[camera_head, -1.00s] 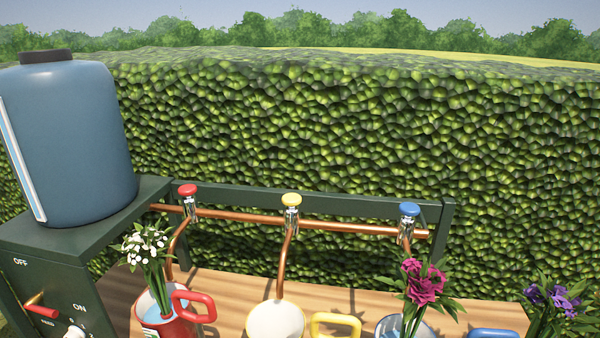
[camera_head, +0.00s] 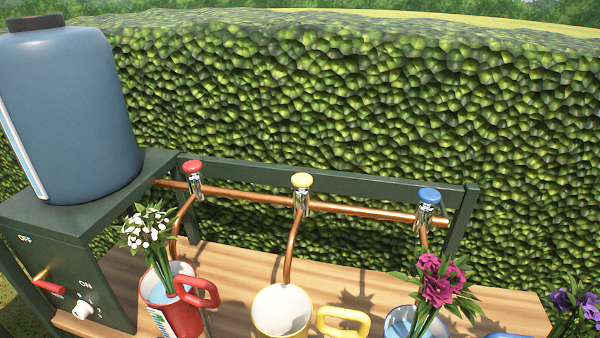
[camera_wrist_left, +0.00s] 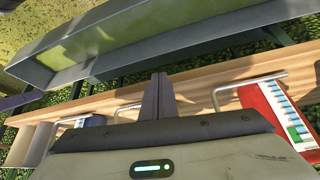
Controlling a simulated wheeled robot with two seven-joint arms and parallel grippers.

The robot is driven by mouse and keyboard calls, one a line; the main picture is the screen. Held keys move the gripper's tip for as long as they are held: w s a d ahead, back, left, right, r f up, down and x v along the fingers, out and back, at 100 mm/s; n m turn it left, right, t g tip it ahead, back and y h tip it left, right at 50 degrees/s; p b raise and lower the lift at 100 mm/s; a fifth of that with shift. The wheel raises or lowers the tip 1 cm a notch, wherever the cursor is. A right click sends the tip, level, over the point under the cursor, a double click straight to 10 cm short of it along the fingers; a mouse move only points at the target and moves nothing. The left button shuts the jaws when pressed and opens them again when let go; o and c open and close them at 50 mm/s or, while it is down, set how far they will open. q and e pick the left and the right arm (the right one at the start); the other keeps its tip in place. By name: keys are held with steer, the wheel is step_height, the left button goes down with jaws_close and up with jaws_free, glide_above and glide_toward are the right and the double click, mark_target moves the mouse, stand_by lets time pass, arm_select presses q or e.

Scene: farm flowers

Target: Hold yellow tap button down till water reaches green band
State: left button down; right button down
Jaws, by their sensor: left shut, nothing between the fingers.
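The yellow tap button (camera_head: 302,180) sits on top of the middle tap, on the copper pipe. From that tap a copper spout bends down to the yellow jug (camera_head: 263,325). The jug's pale inside shows with no clear water in it, and its green band is not in sight. My left gripper (camera_wrist_left: 158,82) shows only in the left wrist view, shut and empty, with its fingers together before the wooden bench edge. It is not in the head view, so its distance from the button cannot be told. My right gripper is not in view.
A red button (camera_head: 192,166) and a blue button (camera_head: 429,195) flank the yellow one. A red jug (camera_head: 180,318) and a blue jug (camera_head: 397,318) hold flowers. The blue tank (camera_head: 75,120) and a red lever (camera_head: 48,287) are left. A grey trough (camera_wrist_left: 150,45) shows in the wrist view.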

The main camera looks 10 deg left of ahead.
arm_select(q)
steer(key=w+d+r+t, duration=0.2)
steer(key=w+r, duration=0.6)
steer(key=r, duration=0.5)
steer(key=w+d+r+n+t+y, duration=0.1)
steer(key=w+r+t, duration=0.3)
steer(key=w+r, duration=0.4)
steer(key=w+d+r+n+t, duration=0.1)
steer(key=w+r, duration=0.7)
steer(key=r, duration=1.1)
steer(key=shift+w+d+t+p, duration=0.25)
steer(key=shift+d+t+p, duration=0.15)
steer(key=shift+d+t, duration=0.6)
steer(key=shift+a+r, duration=0.1)
steer(key=shift+a, duration=0.1)
glide_above(302, 182)
steer(key=s, duration=0.2)
step_height(302, 182, down, 2)
steer(key=shift+w+a+f, duration=0.1)
steer(key=shift+w+f, duration=0.15)
steer(key=shift+f, duration=0.9)
steer(key=shift+w+f, duration=0.2)
steer(key=shift+f, duration=0.95)
